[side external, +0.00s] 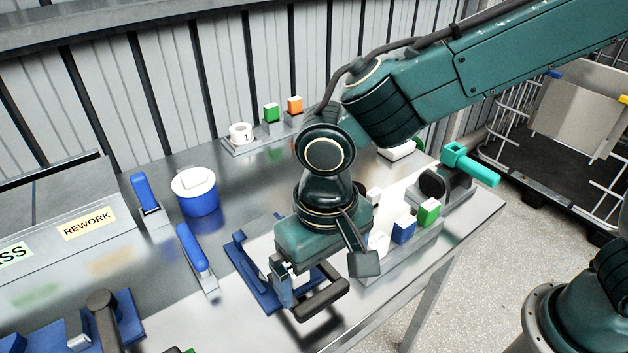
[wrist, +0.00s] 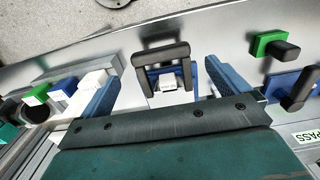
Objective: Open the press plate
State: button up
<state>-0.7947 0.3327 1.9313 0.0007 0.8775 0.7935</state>
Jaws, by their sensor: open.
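What appears to be the press plate is a dark U-shaped handle frame (side external: 332,303) on a blue base (side external: 243,268) near the table's front edge. In the wrist view the dark frame (wrist: 160,52) stands between my fingers, with a small white block (wrist: 168,81) inside its U. My gripper (side external: 322,284) is above this fixture, pointing down, and covers much of it. In the wrist view my gripper (wrist: 162,73) is open, with one finger on each side of the frame and visible gaps. I cannot tell how far the plate is raised.
Right of my gripper is a rail with a blue block (side external: 404,229) and a green block (side external: 429,211). A blue tub (side external: 196,192) and blue-handled clamps (side external: 193,249) stand to the left. A teal-handled valve (side external: 470,165) is at the right. A wire cage (side external: 585,150) stands beyond the table.

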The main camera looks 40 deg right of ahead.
notch_tip(320, 180, up, 7)
jog(key=d+r+t+y, duration=0.1)
jog(key=d+r, duration=0.2)
jog(key=d, duration=0.4)
jog(key=d+r+t, duration=0.1)
jog(key=d+r, duration=0.2)
jog(key=d, duration=0.3)
jog(key=s+d+t, duration=0.1)
jog(key=s+d, duration=0.2)
jog(key=d, duration=0.3)
jog(key=s+d+t, duration=0.1)
jog(key=s+d, duration=0.3)
jog(key=d, duration=0.3)
jog(key=shift+s+d+r+t, duration=0.2)
jog(key=shift+s+r+t, duration=0.1)
jog(key=shift+t, duration=0.1)
jog(key=w+a+g, duration=0.3)
jog(key=w+a, duration=0.4)
jog(key=a, duration=0.5)
jog(key=a+f+g, duration=0.1)
jog(key=a+f, duration=0.2)
jog(key=a, duration=0.4)
jog(key=a+f+h, duration=0.1)
jog(key=a+f, duration=0.1)
jog(key=a, duration=0.5)
jog(key=shift+w+a+f+g, duration=0.25)
jog(key=shift+w+f+g, duration=0.05)
jog(key=shift+f+g, duration=0.1)
